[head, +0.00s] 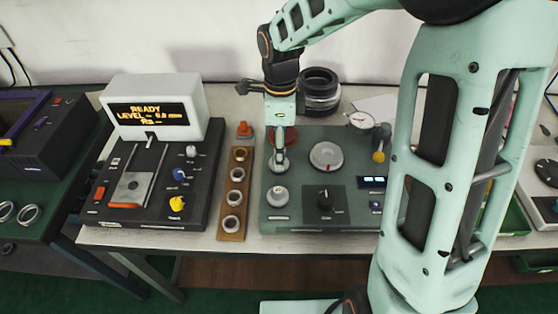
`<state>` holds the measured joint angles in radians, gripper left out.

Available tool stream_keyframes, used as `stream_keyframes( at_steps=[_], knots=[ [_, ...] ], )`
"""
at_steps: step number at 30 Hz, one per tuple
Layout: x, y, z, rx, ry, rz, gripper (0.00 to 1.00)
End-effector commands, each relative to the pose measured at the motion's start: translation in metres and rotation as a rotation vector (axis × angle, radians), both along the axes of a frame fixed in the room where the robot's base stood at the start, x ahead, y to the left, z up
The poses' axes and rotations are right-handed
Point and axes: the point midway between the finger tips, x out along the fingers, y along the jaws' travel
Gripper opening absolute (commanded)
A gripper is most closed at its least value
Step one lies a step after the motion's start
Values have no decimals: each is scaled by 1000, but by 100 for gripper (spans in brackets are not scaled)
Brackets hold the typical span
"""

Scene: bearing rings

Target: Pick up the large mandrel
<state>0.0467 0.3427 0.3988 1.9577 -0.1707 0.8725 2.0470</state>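My gripper (280,148) hangs at the end of the mint arm, pointing down over the back left of a green instrument base (342,228). A pale metal post-like part (279,163) stands directly under the fingers; it may be the large mandrel, but it is too small to be sure. I cannot tell whether the fingers touch it, and their gap is too small to read. A narrow wooden rack (232,226) left of the base holds several metal ring-like pieces (233,197) in a row.
A black instrument with a display (150,113) stands left of the rack. Dark stacked rings (320,92) stand behind. My arm hides the table's right part.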

Motion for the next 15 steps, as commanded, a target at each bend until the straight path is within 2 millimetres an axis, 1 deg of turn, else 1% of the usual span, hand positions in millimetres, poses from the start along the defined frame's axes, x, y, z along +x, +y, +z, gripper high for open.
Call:
stream_keyframes(
  at_steps=[9,12,15],
  knots=[
    [0,3,-43,-1,3,1,59],
    [0,3,-49,-1,2,0,59],
    [0,3,-49,-1,0,0,59]
  ],
)
